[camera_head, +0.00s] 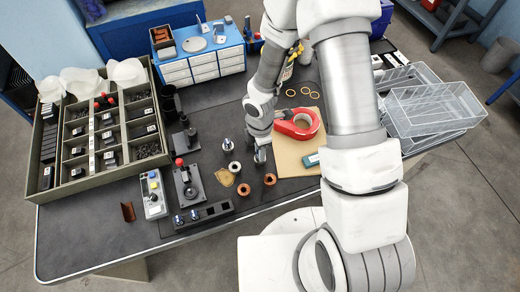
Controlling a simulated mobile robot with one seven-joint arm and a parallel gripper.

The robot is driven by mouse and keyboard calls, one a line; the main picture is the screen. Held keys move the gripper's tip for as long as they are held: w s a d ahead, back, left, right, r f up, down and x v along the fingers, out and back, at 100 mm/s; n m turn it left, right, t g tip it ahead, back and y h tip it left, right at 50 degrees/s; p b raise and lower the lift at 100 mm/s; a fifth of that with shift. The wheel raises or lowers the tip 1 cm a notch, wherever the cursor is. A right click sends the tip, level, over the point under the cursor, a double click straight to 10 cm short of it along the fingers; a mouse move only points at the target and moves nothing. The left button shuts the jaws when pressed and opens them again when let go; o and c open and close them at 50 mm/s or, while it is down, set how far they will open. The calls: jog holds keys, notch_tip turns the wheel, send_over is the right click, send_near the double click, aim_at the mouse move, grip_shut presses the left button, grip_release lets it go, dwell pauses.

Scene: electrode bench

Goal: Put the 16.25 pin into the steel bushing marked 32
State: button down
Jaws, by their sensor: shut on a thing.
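My gripper (259,146) points down over the dark bench mat, right of its middle, partly hidden by my own arm. It is shut on a small shiny metal piece (260,157) that looks like a pin; its marking is too small to read. A steel bushing (235,167) stands on the mat to the left of and nearer than the gripper, apart from it. Its marking is not readable. Another steel pin (228,146) stands upright left of the gripper. Two copper-coloured bushings, one at right (270,179) and one at left (244,189), stand in front.
A black block (213,212) holding metal pins lies at the front. A black fixture with a red knob (189,188) and a control box (153,194) stand left. A divided tray (66,186) fills the left.

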jog(key=shift+f+b, duration=0.3)
jog(key=shift+f, duration=0.1)
jog(key=c, duration=0.6)
grip_release()
jog(key=shift+r, duration=0.1)
notch_tip(320, 180, up, 17)
jog(key=p, duration=0.4)
jog(key=shift+r, duration=0.15)
